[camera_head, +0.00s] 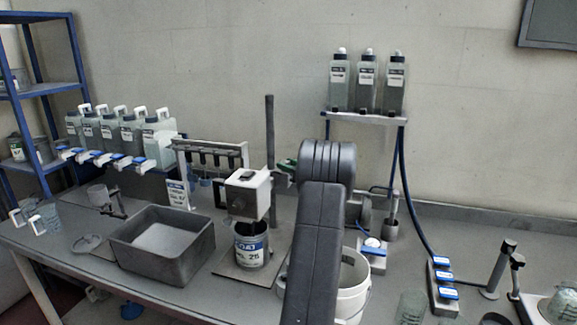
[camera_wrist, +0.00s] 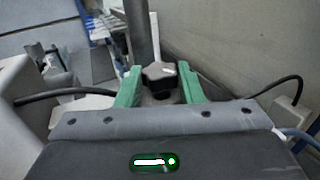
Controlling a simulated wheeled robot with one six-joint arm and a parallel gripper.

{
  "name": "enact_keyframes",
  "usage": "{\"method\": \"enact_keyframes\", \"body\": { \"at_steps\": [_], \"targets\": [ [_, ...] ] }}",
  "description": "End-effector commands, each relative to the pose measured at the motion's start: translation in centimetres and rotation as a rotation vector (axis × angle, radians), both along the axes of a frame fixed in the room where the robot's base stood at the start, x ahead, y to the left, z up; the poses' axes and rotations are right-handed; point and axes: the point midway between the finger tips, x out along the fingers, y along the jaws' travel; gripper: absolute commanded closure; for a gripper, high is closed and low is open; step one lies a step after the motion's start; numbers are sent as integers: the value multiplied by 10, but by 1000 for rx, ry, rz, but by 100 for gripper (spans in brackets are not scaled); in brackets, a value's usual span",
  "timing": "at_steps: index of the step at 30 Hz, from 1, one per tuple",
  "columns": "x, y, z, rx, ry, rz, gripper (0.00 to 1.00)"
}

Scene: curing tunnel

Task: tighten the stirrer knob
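The stirrer stand has an upright dark rod (camera_head: 270,140) with a white motor head (camera_head: 247,193) over a paint can (camera_head: 251,246). The stirrer knob (camera_wrist: 159,73), dark with a white mark on its face, shows in the wrist view beside the rod (camera_wrist: 139,32). My gripper (camera_wrist: 159,76) has its green fingers on either side of the knob, tips close to its edges. I cannot tell whether they touch it. In the head view my gripper (camera_head: 284,166) is just right of the rod, and my arm hides much of this area, including the knob.
A grey tub (camera_head: 162,271) stands left of the can, and a white bucket (camera_head: 352,288) is partly behind my arm. Bottles (camera_head: 367,82) stand on a wall shelf behind. A blue-buttoned control strip (camera_head: 443,285) and glass beakers are at right.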

Motion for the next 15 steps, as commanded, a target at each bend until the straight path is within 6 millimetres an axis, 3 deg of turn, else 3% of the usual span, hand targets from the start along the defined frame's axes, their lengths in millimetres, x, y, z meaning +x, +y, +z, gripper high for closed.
{"method": "enact_keyframes", "body": {
  "at_steps": [1,3,15],
  "targets": [
    [0,0,0,0,0,0,77],
    [0,0,0,0,0,0,88],
    [-1,1,-4,-1,-2,-36,88]
  ]
}}
